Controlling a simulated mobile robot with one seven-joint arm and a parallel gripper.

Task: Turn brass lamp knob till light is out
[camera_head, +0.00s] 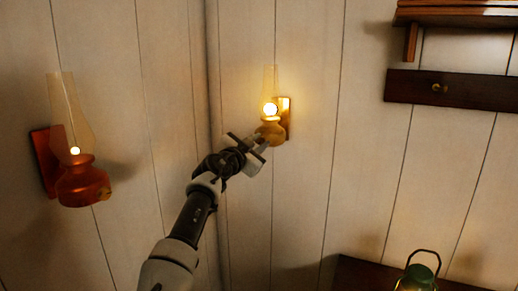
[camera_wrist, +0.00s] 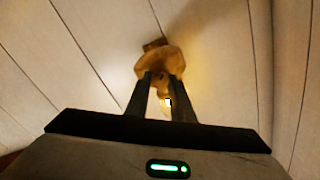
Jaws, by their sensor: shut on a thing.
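The brass lamp (camera_head: 271,131) hangs on the panelled wall just right of the corner. Its glass chimney is clear and a bright round light glows at its base. My gripper (camera_head: 262,145) reaches up to the lower front of this lamp. In the wrist view the brass lamp (camera_wrist: 160,60) is seen from below, beyond the fingers. My gripper (camera_wrist: 161,88) is shut on the small brass knob (camera_wrist: 163,90), with one finger on each side of it. The knob is hidden behind my gripper in the head view.
A red-copper lamp (camera_head: 82,187) with a small light hangs on the left wall. A dark peg rail (camera_head: 455,89) and a wooden shelf (camera_head: 460,14) are at upper right. A green lantern (camera_head: 419,276) stands at lower right by a dark wooden surface (camera_head: 360,272).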

